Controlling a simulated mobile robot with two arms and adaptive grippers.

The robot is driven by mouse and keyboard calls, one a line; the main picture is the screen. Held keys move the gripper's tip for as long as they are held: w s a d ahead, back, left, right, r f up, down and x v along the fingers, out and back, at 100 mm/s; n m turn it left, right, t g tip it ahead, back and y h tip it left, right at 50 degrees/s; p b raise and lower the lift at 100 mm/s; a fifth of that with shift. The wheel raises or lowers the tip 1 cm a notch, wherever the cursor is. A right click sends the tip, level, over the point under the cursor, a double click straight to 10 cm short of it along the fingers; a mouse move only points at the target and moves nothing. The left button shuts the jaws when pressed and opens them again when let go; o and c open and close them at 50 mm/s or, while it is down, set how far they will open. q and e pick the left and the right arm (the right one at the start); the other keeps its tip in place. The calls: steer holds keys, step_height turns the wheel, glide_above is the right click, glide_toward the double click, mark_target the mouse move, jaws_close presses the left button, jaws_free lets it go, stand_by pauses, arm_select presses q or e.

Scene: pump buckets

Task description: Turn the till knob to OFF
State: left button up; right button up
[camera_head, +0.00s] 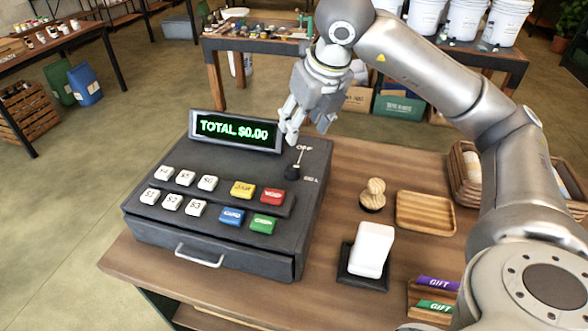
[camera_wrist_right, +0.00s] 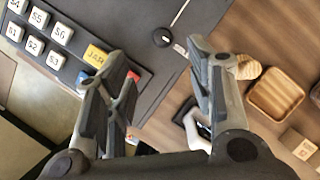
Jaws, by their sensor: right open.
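The dark grey till (camera_head: 215,205) stands on a wooden counter, its display reading TOTAL $0.00. The small black knob (camera_head: 293,173) is on the right of its top, with an OFF label above it and another label, too small to read surely, to its lower right. I cannot tell the knob's exact setting. In the right wrist view the knob (camera_wrist_right: 162,37) shows beyond and between the fingertips. My right gripper (camera_head: 307,125) is open and empty, above the till's back right corner, apart from the knob. My left gripper is not in view.
White, yellow, red, blue and green keys (camera_head: 243,189) cover the till's top. A wooden-handled stamp (camera_head: 373,194), wooden tray (camera_head: 425,212), white card reader (camera_head: 372,249) and gift cards (camera_head: 436,283) lie right of the till. Air above the knob is clear.

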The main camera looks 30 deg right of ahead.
mark_target(293, 166)
steer(key=x, duration=0.5)
steer(key=s+x, duration=0.1)
steer(key=x, duration=0.3)
steer(key=b+x, duration=0.1)
steer(key=x, duration=0.4)
steer(key=shift+f, duration=0.55)
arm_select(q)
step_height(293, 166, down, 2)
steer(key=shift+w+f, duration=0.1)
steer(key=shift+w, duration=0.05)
arm_select(e)
steer(key=c, duration=1)
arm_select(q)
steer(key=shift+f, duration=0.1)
